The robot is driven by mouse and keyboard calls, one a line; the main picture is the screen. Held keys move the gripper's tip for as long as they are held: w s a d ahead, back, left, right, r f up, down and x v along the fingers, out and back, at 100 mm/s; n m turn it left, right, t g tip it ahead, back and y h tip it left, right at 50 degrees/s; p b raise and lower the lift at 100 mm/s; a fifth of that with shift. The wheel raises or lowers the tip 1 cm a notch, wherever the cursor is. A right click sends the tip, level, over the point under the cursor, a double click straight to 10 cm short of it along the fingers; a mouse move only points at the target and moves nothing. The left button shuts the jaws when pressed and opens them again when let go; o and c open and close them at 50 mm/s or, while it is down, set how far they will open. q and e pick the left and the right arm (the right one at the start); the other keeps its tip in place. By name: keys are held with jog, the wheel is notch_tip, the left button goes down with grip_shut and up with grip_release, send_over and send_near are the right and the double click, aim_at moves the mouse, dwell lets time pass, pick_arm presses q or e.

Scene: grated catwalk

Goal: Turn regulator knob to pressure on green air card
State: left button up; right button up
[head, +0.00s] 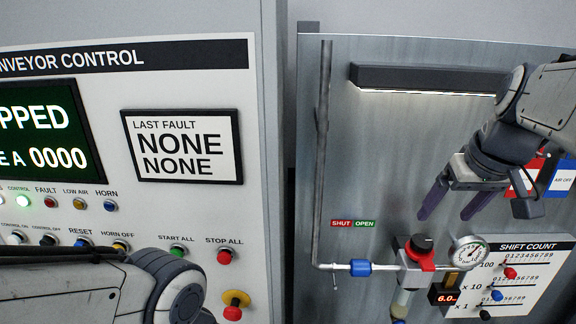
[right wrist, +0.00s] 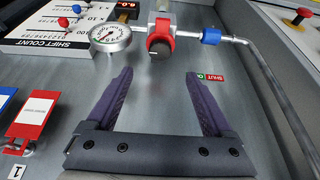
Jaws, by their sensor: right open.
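The regulator knob (head: 422,244) is black with a red collar below it, on the pipe assembly at the lower middle of the right panel. It also shows in the right wrist view (right wrist: 160,51). A round white pressure gauge (head: 468,252) sits just right of it, and a small red-digit display (head: 446,298) reads about 6.0. My right gripper (head: 447,217) is open and empty, above and right of the knob, apart from it. In the right wrist view its purple fingers (right wrist: 158,75) point toward the knob. The green air card is not clearly visible; red and blue cards (head: 563,178) hang partly behind my right arm.
A blue valve handle (head: 360,268) sits on the pipe left of the knob, below a SHUT/OPEN label (head: 353,223). The shift count board (head: 520,270) is at lower right. The conveyor control panel (head: 180,65) fills the left.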

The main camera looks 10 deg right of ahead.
aim_at(423, 241)
jog(key=p+x, duration=0.2)
jog(key=x, duration=0.8)
jog(key=shift+f, duration=0.2)
jog(key=shift+c, duration=0.3)
